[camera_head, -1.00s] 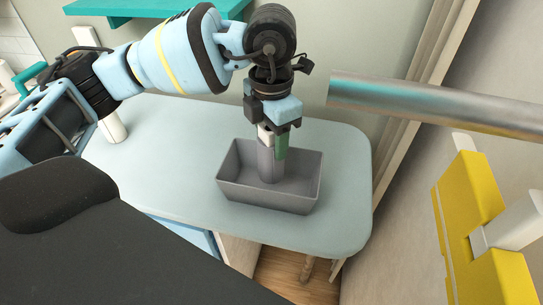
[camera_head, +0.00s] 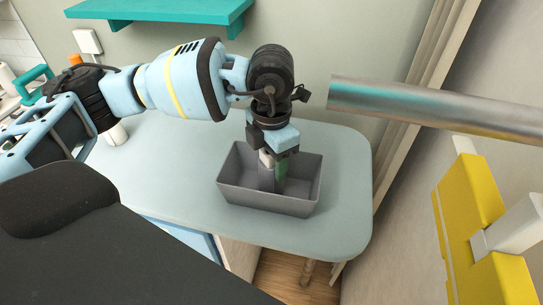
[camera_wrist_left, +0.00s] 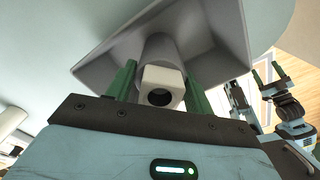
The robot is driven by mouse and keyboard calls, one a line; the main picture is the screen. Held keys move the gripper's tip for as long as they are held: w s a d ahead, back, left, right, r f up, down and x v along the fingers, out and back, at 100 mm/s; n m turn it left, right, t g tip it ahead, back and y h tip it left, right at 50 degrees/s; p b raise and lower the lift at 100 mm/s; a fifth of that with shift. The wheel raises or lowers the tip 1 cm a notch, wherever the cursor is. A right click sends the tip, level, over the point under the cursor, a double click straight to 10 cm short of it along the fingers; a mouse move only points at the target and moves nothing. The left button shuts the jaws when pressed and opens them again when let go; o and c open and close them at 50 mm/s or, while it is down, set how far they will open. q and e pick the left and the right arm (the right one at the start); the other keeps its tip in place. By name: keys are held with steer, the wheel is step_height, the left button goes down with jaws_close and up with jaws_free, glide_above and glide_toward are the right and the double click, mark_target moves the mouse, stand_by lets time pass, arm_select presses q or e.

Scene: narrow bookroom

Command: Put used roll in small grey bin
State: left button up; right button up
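The small grey bin (camera_head: 300,205) stands on the pale blue table and is open at the top. My left gripper (camera_head: 272,172) points down into it, with its green fingers below the rim. It is shut on the used roll (camera_head: 265,180), a grey upright cylinder with a whitish, holed near end. In the left wrist view the roll (camera_wrist_left: 163,50) sits between the two green fingers (camera_wrist_left: 158,90), with the bin (camera_wrist_left: 215,35) around it. Whether the roll touches the bin floor is hard to tell. My right gripper (camera_wrist_left: 268,75) shows in the wrist view, fingers apart and empty.
The table (camera_head: 170,170) is clear around the bin. A white cylinder (camera_head: 116,134) stands on its left part. A metal bar (camera_head: 430,105) crosses at the right, and a yellow object (camera_head: 470,205) is by the right wall. A teal shelf (camera_head: 160,10) hangs above.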

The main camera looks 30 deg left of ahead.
arm_select(q)
steer(key=o, duration=0.3)
steer(key=shift+o, duration=0.2)
steer(key=shift+r, duration=0.7)
step_height(320, 180, up, 11)
